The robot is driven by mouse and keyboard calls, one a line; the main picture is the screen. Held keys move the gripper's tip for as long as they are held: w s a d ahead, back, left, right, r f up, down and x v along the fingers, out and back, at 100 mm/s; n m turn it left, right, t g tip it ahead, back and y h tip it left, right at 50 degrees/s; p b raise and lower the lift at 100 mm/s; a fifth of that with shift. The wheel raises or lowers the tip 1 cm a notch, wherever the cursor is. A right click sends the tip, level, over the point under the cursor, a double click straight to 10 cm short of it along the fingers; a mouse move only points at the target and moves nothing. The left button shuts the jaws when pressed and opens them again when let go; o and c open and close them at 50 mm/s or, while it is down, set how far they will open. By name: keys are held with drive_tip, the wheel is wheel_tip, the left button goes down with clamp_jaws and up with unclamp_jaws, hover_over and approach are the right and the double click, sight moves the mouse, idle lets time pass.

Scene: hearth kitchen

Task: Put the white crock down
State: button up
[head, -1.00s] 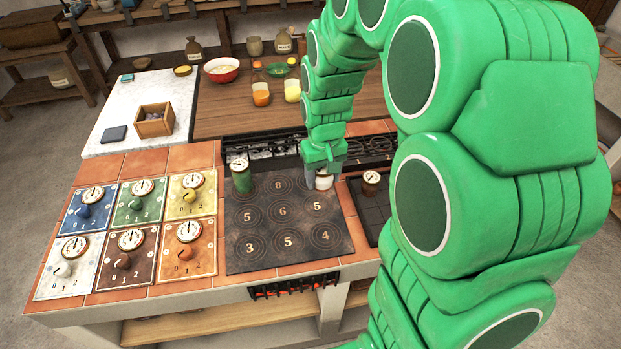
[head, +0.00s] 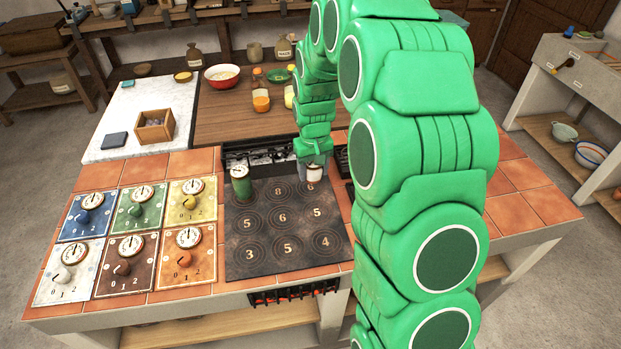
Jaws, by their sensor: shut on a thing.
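The white crock (head: 314,173) is at the far right corner of the dark hob plate (head: 262,250). My gripper (head: 313,168) points down from above and is shut on the crock. The fingers partly hide it, and I cannot tell whether its base touches the plate. A green crock (head: 240,182) with a dial on its lid stands upright at the plate's far left corner.
Coloured dial panels (head: 136,209) lie left of the plate. Behind are a wooden box (head: 154,126) on a marble slab (head: 117,103), a red bowl (head: 222,76) and bottles (head: 261,99). My arm hides much of the right side. The plate's numbered middle and front rings are clear.

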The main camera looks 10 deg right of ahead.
hover_over(311, 187)
drive_tip(key=shift+s+a+f, duration=0.1)
drive_tip(key=shift+f, duration=3.45)
drive_tip(key=shift+f, duration=0.15)
drive_tip(key=o, duration=1.3)
drive_tip(key=shift+c, duration=0.2)
